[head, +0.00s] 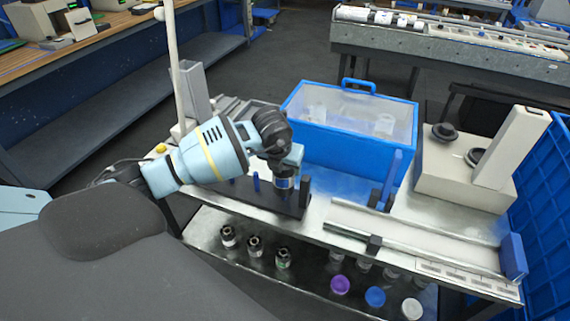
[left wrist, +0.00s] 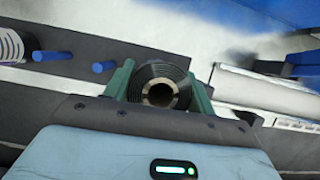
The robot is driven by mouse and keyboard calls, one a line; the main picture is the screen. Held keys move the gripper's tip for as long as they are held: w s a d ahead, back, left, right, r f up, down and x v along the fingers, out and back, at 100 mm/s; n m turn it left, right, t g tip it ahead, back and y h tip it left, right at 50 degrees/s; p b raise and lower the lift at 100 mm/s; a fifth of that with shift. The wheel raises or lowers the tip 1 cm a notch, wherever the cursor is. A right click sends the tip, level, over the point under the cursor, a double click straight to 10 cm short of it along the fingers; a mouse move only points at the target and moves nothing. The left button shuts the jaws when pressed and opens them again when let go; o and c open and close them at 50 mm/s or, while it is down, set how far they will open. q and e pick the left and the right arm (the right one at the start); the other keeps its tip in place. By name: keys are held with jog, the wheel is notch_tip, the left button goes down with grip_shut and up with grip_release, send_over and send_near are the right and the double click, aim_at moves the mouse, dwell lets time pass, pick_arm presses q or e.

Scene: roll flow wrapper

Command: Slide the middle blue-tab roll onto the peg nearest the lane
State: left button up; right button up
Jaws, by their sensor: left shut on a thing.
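My left gripper (head: 285,180) is shut on a dark roll, seen end-on in the left wrist view (left wrist: 160,86) between the two green fingers, with a hollow core. In the head view the roll (head: 284,185) shows a small blue patch and is over the right part of a dark peg base (head: 262,198). Bare blue pegs stand to its left; one shows in the head view (head: 256,182), two in the left wrist view (left wrist: 103,67). I cannot tell whether a peg is inside the roll. The metal lane (head: 400,238) lies to the right. My right gripper is not in view.
A blue bin (head: 345,147) stands behind the gripper. Dark rolls (head: 254,246) and coloured round items (head: 375,296) are on the lower shelf. A pale machine (head: 470,175) stands at the right.

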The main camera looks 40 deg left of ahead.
pick_arm(q)
jog(key=shift+f, duration=0.55)
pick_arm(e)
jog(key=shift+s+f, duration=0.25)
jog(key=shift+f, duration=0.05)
pick_arm(q)
jog(key=o, duration=1.3)
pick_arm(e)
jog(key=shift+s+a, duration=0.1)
pick_arm(q)
jog(key=shift+s+d+f, duration=0.1)
jog(key=shift+d+f, duration=0.05)
jog(key=v, duration=0.7)
jog(key=shift+s+a+r, duration=0.1)
jog(key=shift+a+r, duration=0.2)
jog(key=shift+r, duration=0.2)
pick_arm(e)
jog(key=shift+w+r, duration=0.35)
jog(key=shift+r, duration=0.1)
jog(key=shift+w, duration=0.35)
